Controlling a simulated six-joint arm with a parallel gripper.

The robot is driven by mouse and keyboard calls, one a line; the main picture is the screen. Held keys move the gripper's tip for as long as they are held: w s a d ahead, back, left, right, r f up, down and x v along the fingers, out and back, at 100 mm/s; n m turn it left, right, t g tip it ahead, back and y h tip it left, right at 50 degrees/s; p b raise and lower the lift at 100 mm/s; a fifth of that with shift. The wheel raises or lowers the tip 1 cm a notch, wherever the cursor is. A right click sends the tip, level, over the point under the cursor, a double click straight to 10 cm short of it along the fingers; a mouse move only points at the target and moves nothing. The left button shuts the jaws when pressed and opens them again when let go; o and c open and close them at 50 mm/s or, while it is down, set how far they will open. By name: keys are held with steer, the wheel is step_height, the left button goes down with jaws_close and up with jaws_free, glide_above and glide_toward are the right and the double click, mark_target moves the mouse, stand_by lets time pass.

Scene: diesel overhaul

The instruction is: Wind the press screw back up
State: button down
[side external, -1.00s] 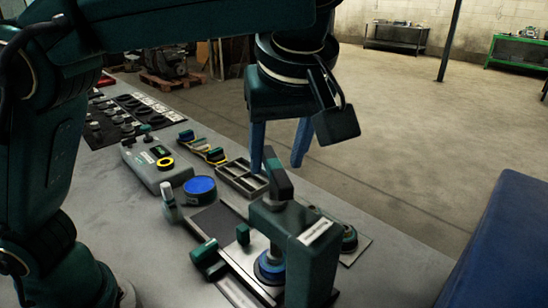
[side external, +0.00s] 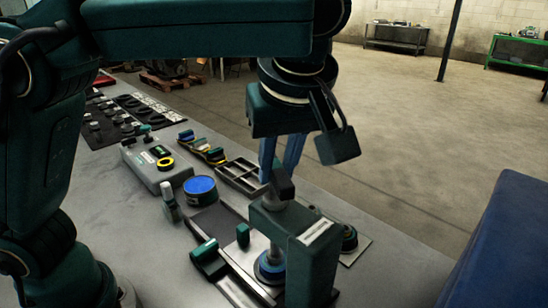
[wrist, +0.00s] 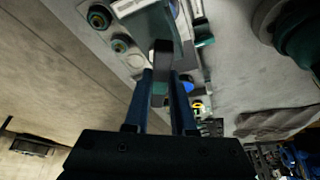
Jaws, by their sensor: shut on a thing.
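The press (side external: 312,262) is a dark green frame with a white label, standing on the bench. Its screw (side external: 276,205) rises from the top and carries a dark crossbar handle (side external: 282,184). Below, a blue and black round part (side external: 270,268) sits under the frame. My gripper (side external: 279,172) points down over the press with its blue fingers at the handle. In the wrist view the handle (wrist: 160,62) lies between the two fingers (wrist: 161,76), which are shut on it. The finger contact is partly hidden in the side view.
A grey control box (side external: 156,164) with a yellow-ringed button, a blue-topped round tin (side external: 200,188) and a divided tray (side external: 243,178) stand left of and behind the press. A green-handled tool (side external: 207,258) lies in front-left. A blue block (side external: 496,240) fills the right foreground.

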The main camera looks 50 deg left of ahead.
steer(key=n, duration=0.1)
steer(key=n+g, duration=0.1)
steer(key=n, duration=0.1)
steer(key=shift+w+r+n+y, duration=0.1)
steer(key=shift+w+n+y, duration=0.05)
steer(key=shift+n+y, duration=0.15)
stand_by(0.3)
steer(key=c, duration=0.8)
jaws_free()
steer(key=shift+o, duration=0.2)
